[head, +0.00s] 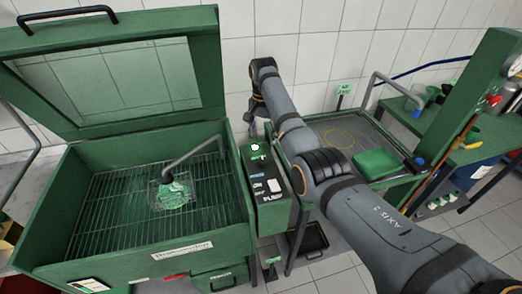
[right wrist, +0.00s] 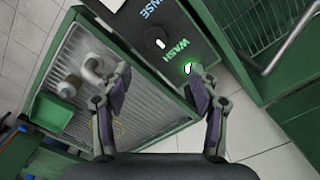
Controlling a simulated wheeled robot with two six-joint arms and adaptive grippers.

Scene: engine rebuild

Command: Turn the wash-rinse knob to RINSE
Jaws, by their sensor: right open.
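The wash-rinse knob (right wrist: 161,44) shows in the right wrist view as a small white mark on the dark panel, between the WASH lettering and the partly cropped RINSE lettering. I cannot tell which word it points to. In the head view the control box (head: 272,216) stands between the parts washer and the drain table; its knob is too small to make out surely. My right gripper (right wrist: 160,88) is open and empty, its fingers spread below the knob in the picture. A glowing green lamp (right wrist: 188,67) shows by its right fingertip. My left gripper is not in view.
The green parts washer (head: 150,255) stands at left with its lid raised and a part on its grate. The drain table (head: 335,122) holds a green tray (head: 377,163). My right arm crosses over this table. A workbench (head: 470,150) stands at far right.

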